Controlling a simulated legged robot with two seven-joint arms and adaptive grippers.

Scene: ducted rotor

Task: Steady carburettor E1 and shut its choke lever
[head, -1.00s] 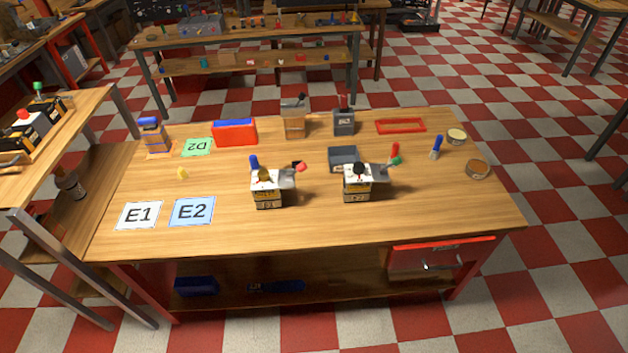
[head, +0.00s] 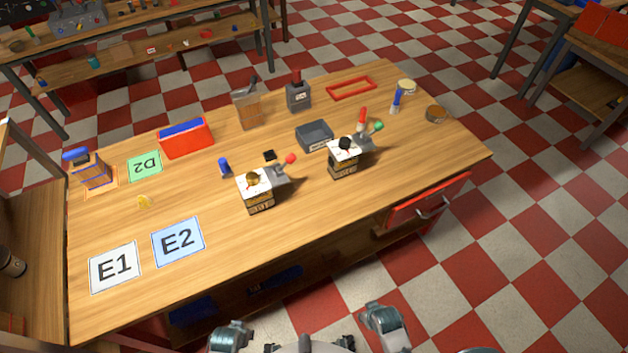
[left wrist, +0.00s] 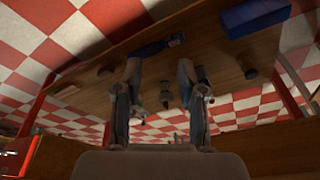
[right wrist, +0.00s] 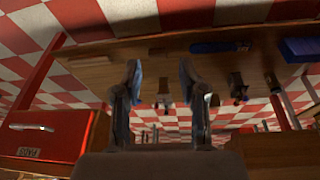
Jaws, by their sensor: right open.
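Carburettor E1 (head: 260,194), as far as its small front label can be read, is a boxy unit with a white top and a brass-coloured round part. It stands upright near the middle of the bench. A lever with a red knob (head: 291,159) sticks up at its right side. A similar unit, apparently E2 (head: 344,162), stands to its right, with red and green knobs by it. My left gripper (left wrist: 160,68) is open and empty in the left wrist view. My right gripper (right wrist: 160,68) is open and empty in the right wrist view. Neither touches a carburettor.
The white E1 card (head: 115,267) and blue E2 card (head: 178,241) lie on the bench (head: 225,285) at left. A blue upright piece (head: 224,167) stands close to E1. A grey tray (head: 314,135) is behind. A red drawer (head: 428,203) sits under the front edge.

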